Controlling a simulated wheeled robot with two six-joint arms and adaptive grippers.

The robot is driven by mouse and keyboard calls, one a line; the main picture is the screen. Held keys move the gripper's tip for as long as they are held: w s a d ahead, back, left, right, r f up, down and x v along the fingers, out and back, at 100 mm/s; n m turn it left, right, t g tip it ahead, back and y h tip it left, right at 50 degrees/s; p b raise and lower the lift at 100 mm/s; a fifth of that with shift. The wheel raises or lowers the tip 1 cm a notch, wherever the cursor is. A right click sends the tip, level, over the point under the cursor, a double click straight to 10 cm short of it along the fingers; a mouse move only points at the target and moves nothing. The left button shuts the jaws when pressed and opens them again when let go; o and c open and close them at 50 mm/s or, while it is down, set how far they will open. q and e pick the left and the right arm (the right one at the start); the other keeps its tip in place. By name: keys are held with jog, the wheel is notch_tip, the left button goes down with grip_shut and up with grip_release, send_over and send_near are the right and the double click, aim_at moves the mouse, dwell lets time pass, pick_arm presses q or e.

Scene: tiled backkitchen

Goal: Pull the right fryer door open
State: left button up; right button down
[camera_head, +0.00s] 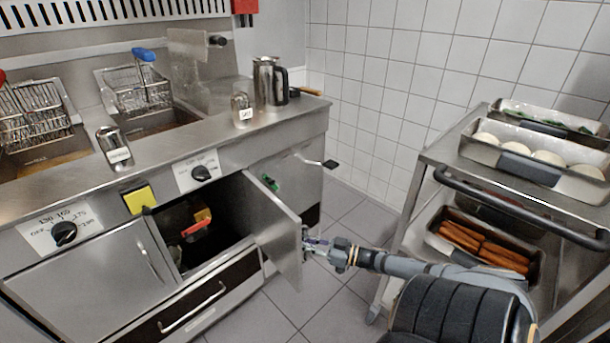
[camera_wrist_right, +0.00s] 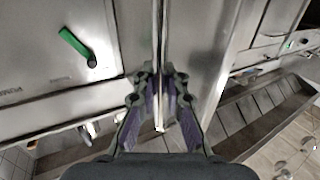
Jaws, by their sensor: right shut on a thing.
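The right fryer door (camera_head: 277,228) is a steel panel standing swung out from the cabinet front, with its inner side toward me. The open compartment (camera_head: 212,250) to its left is dark and shows a red-handled part. My right gripper (camera_head: 310,243) is at the door's free edge, shut on the door's handle, which the fingers largely hide. My left gripper is not in view.
The left fryer door (camera_head: 95,288) is closed, with a drawer (camera_head: 190,312) below and right of it. A steel trolley (camera_head: 415,185) with food trays stands at the right. Tiled floor (camera_head: 345,215) lies free between door and trolley. A pitcher (camera_head: 265,82) stands on the counter.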

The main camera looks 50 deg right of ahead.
jog(key=shift+s+d+f, duration=0.15)
jog(key=shift+d+f, duration=0.05)
jog(key=shift+f, duration=0.05)
jog(key=c, duration=1.4)
grip_release()
jog(key=shift+s+r, duration=0.15)
jog(key=shift+r, duration=0.05)
jog(key=shift+r, duration=0.1)
jog(key=shift+w, duration=0.2)
